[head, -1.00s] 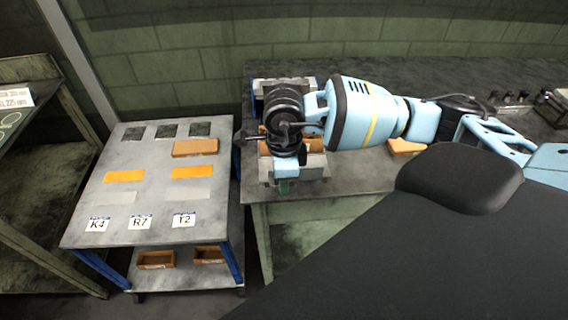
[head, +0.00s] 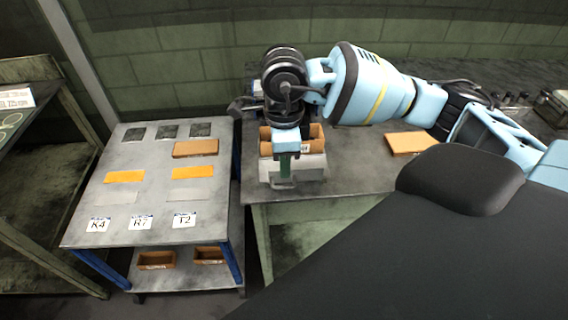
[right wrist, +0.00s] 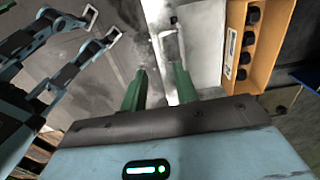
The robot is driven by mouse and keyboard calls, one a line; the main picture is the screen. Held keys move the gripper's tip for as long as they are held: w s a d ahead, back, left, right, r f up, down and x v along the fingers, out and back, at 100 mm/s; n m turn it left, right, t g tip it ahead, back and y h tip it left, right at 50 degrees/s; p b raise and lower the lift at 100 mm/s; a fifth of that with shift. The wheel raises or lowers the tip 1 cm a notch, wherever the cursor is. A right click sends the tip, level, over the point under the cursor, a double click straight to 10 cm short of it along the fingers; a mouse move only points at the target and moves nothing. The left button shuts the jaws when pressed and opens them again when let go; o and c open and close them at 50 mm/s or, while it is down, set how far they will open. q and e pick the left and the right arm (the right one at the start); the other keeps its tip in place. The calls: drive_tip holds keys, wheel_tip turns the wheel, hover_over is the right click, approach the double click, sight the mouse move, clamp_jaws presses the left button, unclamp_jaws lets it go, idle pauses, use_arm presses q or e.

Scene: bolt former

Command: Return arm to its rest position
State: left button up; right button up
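My right arm (head: 375,95) reaches in from the right over the workbench. Its gripper (head: 285,172) points down in front of a grey metal box with a handle (head: 312,172). In the right wrist view the two green fingers (right wrist: 160,88) are apart, with nothing held between them. The box's pale surface and handle (right wrist: 172,42) show beyond the fingertips. I cannot tell how high the fingertips are above it. My left gripper does not show in the head view.
An orange bin (head: 314,133) stands just behind the metal box; it holds black bolts in the wrist view (right wrist: 254,15). An orange block (head: 408,144) lies on the workbench (head: 375,175). A grey cart (head: 160,232) with labelled cards stands left. A wall (head: 180,70) closes the back.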

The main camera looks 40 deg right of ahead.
drive_tip(key=shift+r, duration=0.3)
drive_tip(key=shift+a+f, duration=0.1)
